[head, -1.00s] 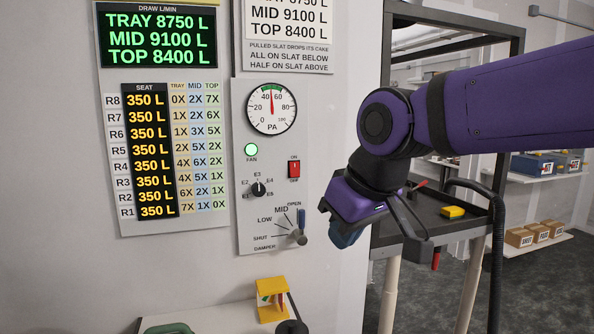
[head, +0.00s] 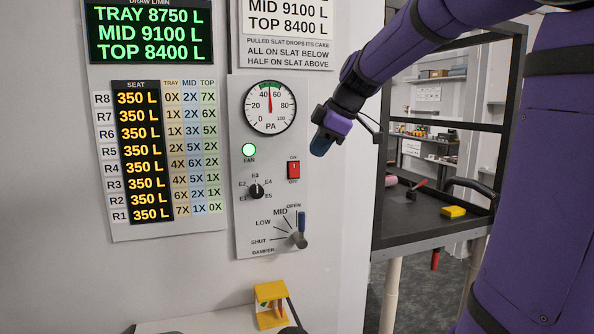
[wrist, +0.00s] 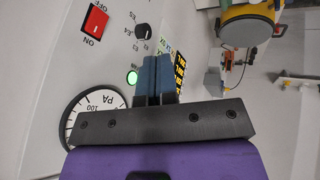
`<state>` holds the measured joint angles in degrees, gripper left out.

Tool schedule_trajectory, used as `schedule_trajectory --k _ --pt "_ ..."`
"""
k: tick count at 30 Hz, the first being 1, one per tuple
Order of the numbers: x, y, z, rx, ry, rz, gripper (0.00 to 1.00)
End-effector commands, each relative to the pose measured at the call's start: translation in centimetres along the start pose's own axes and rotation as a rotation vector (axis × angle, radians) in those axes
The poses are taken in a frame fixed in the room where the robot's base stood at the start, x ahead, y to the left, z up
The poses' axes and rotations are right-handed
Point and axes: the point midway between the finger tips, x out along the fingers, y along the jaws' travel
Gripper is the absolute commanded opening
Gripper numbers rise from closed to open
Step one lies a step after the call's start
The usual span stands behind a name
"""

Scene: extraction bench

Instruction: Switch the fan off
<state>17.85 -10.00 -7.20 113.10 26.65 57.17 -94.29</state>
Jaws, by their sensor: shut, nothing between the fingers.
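The fan switch is a red rocker (head: 293,170) between ON above and OFF below on the grey wall panel. It also shows in the wrist view (wrist: 95,21), at upper left. The green FAN lamp (head: 249,150) is lit, left of the switch; the wrist view shows it too (wrist: 132,77). My gripper (head: 320,146) is shut and empty, up and right of the switch in the head view. In the wrist view its blue fingertips (wrist: 153,68) are together, apart from the switch. Which side of the rocker is pressed I cannot tell.
The PA gauge (head: 270,107) sits above the lamp, its needle near 50. A selector knob (head: 257,191) and the damper lever (head: 300,231) are below. A yellow item (head: 270,303) stands beneath the panel. A dark-framed rack (head: 430,215) is to the right.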

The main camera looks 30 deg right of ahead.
Motion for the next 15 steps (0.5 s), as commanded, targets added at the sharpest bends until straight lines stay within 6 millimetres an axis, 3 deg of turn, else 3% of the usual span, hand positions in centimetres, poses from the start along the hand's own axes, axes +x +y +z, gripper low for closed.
schedule_trajectory --k 6,15 --pt "0.4 3.9 1.4 -0.13 0.023 0.018 0.0" --pt "0.5 5.0 1.7 -0.179 0.03 0.026 0.0"
